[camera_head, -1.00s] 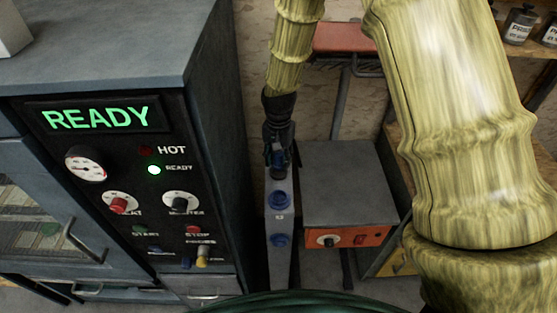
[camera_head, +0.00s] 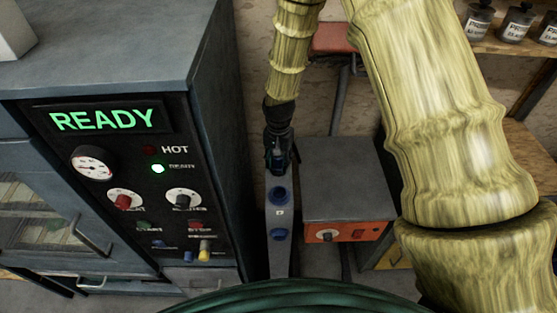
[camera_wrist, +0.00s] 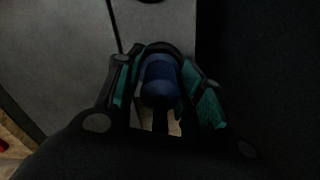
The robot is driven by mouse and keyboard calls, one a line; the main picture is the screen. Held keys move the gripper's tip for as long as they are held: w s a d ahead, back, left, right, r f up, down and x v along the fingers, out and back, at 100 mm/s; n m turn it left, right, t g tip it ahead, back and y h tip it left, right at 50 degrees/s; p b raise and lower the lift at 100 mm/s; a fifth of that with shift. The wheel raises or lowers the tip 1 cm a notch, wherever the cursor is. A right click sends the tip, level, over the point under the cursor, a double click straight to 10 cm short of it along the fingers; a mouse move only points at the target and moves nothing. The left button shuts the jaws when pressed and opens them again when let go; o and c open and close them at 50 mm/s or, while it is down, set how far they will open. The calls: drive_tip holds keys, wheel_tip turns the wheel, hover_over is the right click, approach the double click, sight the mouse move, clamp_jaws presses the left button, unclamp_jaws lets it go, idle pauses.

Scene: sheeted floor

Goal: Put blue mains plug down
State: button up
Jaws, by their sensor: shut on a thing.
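My gripper (camera_head: 277,160) points down over the top of a narrow grey post with blue sockets (camera_head: 281,255). In the wrist view my gripper (camera_wrist: 160,75) is shut on the blue mains plug (camera_wrist: 160,82), with a green-padded finger on each side of it. In the head view the plug is mostly hidden by my dark gripper. I cannot tell whether the plug touches the post or a socket. Two blue sockets show on the post's front, an upper one (camera_head: 279,195) and a lower one (camera_head: 279,234).
A large dark oven-like cabinet (camera_head: 130,48) with a lit READY display stands close on the left. A grey box with an orange front panel (camera_head: 347,232) stands close on the right of the post. Shelves with jars (camera_head: 515,25) are at the far right.

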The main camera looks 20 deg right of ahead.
drive_tip(key=o, duration=1.2)
drive_tip(key=shift+f, duration=0.1)
drive_tip(key=shift+r+b, duration=2.25)
drive_tip(key=shift+r, duration=3.9)
